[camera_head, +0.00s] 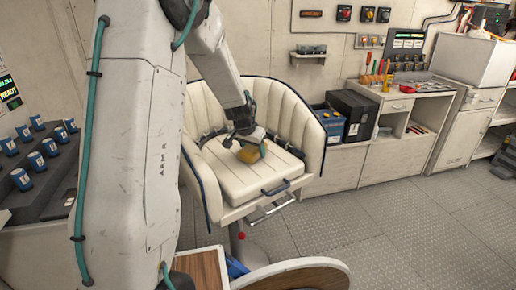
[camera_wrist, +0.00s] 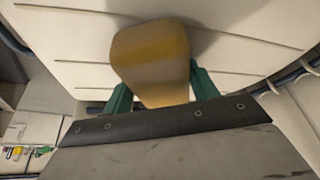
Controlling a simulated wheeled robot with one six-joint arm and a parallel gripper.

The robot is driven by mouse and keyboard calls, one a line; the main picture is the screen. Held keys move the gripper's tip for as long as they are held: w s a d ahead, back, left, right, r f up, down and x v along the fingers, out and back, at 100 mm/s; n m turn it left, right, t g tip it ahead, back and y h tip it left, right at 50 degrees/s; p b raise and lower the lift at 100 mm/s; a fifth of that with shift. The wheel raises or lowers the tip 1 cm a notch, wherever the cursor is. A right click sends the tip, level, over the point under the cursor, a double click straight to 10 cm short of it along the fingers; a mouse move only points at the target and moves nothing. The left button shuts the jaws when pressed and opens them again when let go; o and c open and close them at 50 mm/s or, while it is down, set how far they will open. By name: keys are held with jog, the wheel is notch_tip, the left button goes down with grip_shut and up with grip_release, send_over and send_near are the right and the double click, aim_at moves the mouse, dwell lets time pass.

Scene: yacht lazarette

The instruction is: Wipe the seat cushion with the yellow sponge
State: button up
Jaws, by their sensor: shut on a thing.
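The yellow sponge (camera_head: 248,155) is at the seat cushion (camera_head: 238,182) of a cream padded chair. My gripper (camera_head: 249,147) is shut on the sponge, above the back half of the cushion. In the wrist view, the sponge (camera_wrist: 151,60) sits between the two green fingers of my gripper (camera_wrist: 162,92). The cream, seamed cushion (camera_wrist: 70,55) lies behind it, with a shadow beside the sponge. I cannot tell whether the sponge touches the cushion. Part of the cushion is hidden by my gripper and the sponge.
The chair's curved backrest (camera_head: 290,112) surrounds the seat at the back and sides. A metal handle (camera_head: 276,187) is at the seat's front edge. A blue box (camera_head: 329,122) and a black box (camera_head: 355,113) stand to the right. Clear grey floor (camera_head: 400,220) lies in front right.

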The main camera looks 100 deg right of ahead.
aim_at(239, 150)
jog(key=shift+w+a, duration=0.2)
jog(key=shift+w, duration=0.6)
jog(key=shift+w+a, duration=0.2)
jog(key=shift+w, duration=0.55)
jog(key=shift+w+a, duration=0.2)
jog(key=shift+w, duration=0.6)
jog(key=shift+r, duration=3)
jog(key=shift+s, duration=0.1)
jog(key=shift+r, duration=1.55)
jog(key=shift+f, duration=0.15)
jog(key=shift+w+a+f, duration=0.1)
jog(key=shift+w+f, duration=0.05)
jog(key=shift+f, duration=1)
jog(key=shift+w+a+f, duration=0.1)
jog(key=shift+w+f, duration=0.1)
jog(key=shift+f, duration=0.9)
jog(key=shift+w+f, duration=0.15)
jog(key=shift+f, duration=1)
